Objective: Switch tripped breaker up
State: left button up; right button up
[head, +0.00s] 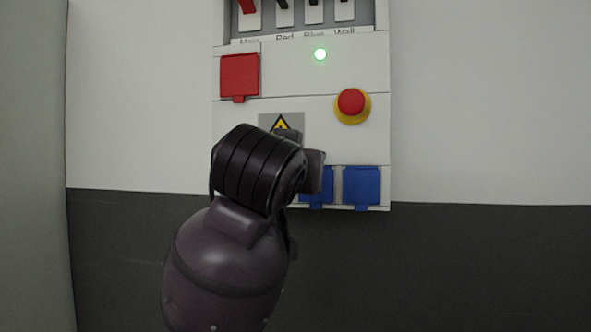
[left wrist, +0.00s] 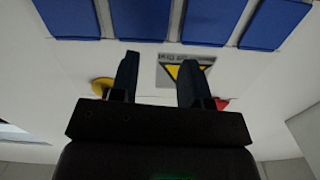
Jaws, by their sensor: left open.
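A row of breakers sits at the top of the white panel, cut off by the top edge of the head view. The leftmost has a red lever (head: 247,6); the others have black levers, among them the second one (head: 283,4). The cut-off view does not show clearly which is tripped. My left gripper is open and empty in the left wrist view (left wrist: 157,75), its fingers pointing at the panel near the warning sign (left wrist: 184,70). In the head view my left wrist hides most of it, well below the breakers. My right gripper is out of view.
The panel carries a green light (head: 320,54), a red socket cover (head: 239,76), a red stop button (head: 351,103) on a yellow base and blue socket covers (head: 361,186). My arm partly hides the lower left panel. The wall right of the panel is bare.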

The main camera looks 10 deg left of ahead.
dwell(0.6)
pick_arm(q)
jog(key=n+t+p, duration=0.2)
jog(key=t, duration=0.2)
send_near(283, 3)
jog(key=shift+m+t, duration=0.4)
jog(key=shift+m, duration=0.1)
jog(key=p+x, duration=0.3)
jog(key=x, duration=0.7)
jog(key=shift+a+r+p, duration=0.15)
jog(key=shift+p, duration=0.15)
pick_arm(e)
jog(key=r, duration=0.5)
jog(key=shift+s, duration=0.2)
pick_arm(q)
jog(key=shift+s, duration=0.1)
jog(key=shift+c, duration=0.3)
grip_shut()
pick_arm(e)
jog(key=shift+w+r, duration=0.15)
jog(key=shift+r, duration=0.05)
